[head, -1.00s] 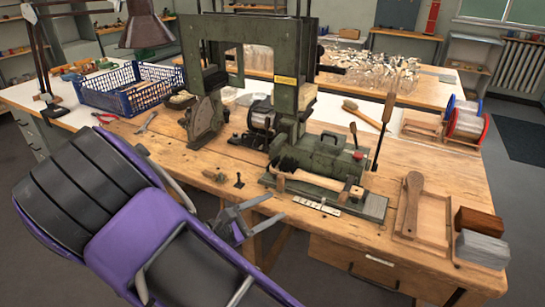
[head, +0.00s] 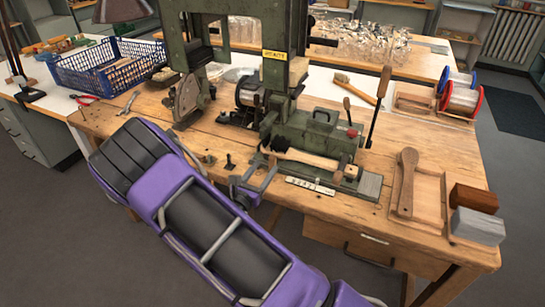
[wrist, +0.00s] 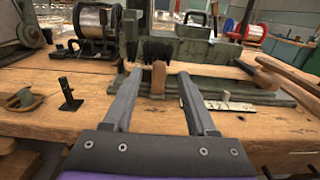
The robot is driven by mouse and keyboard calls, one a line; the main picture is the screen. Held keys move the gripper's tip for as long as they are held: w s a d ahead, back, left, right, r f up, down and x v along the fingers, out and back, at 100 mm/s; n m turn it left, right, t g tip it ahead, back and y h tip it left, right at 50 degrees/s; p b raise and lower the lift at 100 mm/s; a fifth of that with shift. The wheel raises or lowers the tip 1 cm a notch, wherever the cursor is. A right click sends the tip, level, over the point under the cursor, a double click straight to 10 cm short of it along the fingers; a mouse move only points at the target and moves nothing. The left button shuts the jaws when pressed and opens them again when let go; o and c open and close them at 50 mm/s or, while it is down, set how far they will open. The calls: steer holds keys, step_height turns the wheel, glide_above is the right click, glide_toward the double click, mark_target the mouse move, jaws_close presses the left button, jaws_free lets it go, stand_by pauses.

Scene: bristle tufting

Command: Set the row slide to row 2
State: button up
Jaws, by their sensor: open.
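The green tufting machine (head: 300,135) stands on the workbench. A wooden brush body (head: 305,157) lies along the front of its green base, and its end (wrist: 158,80) faces me in the wrist view, below dark bristles (wrist: 155,50). A pale marked strip (head: 310,186) lies along the base's front edge; it also shows in the wrist view (wrist: 230,105). Its markings are too small to read, and I cannot tell which row is set. My gripper (head: 268,172) is open at the base's left front. In the wrist view, the brush body's end appears between its fingertips (wrist: 160,76), with no clear contact.
A small black upright fitting (wrist: 68,95) stands left of my gripper. A wire spool (head: 250,96) is behind. A wooden paddle (head: 406,180) on a tray and two blocks (head: 475,205) lie right. A blue crate (head: 110,68) stands far left.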

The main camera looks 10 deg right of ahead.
mark_target(271, 158)
steer(key=x, duration=0.7)
jaws_close()
steer(key=shift+a, duration=0.1)
stand_by(1.2)
